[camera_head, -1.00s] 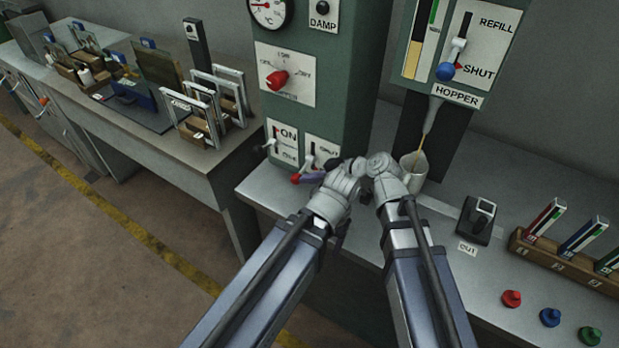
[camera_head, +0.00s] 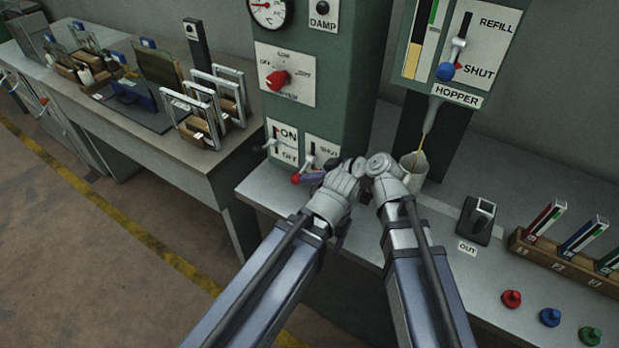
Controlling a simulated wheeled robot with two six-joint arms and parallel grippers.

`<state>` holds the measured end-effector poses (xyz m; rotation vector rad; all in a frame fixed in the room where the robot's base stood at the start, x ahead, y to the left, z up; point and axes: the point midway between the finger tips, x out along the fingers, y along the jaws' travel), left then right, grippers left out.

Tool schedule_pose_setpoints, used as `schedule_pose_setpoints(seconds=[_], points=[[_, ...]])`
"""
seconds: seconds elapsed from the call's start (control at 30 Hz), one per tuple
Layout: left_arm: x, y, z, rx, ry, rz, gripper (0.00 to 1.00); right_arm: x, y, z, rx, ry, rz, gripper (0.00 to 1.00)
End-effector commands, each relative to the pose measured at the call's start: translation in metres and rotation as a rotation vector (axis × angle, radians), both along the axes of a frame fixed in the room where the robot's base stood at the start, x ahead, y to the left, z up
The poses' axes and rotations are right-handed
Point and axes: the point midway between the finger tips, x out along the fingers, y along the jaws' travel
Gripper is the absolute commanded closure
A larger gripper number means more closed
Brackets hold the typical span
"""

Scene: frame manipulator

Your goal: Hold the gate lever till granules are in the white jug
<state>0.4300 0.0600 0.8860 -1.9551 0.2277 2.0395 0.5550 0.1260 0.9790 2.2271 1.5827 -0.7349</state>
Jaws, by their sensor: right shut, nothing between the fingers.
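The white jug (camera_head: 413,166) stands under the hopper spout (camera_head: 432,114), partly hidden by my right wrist. A thin tan streak runs from the spout into the jug's mouth; the level inside is too small to tell. A blue-knobbed lever (camera_head: 445,71) on the hopper panel sits near SHUT. A red-knobbed lever (camera_head: 297,178) stands at the lower SHUT plate on the green column; I cannot tell which lever is the gate lever. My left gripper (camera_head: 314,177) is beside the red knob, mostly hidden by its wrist. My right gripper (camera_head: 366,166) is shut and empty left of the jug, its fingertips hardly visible.
A dark block marked OUT (camera_head: 478,220) stands right of the jug. A wooden rack (camera_head: 560,262) with coloured pieces and several coloured knobs lie further right. A side bench (camera_head: 190,163) with frames is at the left. Bench top between jug and block is clear.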

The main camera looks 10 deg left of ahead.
Motion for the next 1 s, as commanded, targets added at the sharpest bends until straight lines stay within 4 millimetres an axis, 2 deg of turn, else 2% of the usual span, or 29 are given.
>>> schedule_pose_setpoints(seconds=[0.33,0.7,1.0], points=[[0.0,0.0,0.001,0.0,0.0,0.0,0.31,0.001,0.001,0.002,0.001,-0.001,-0.001,1.0],[0.0,0.0,0.017,0.0,0.0,0.0,0.31,0.001,0.001,0.017,0.001,0.0,0.0,1.0],[0.0,0.0,0.016,0.0,0.0,0.0,0.31,0.0,0.0,0.016,0.0,0.0,0.0,1.0]])
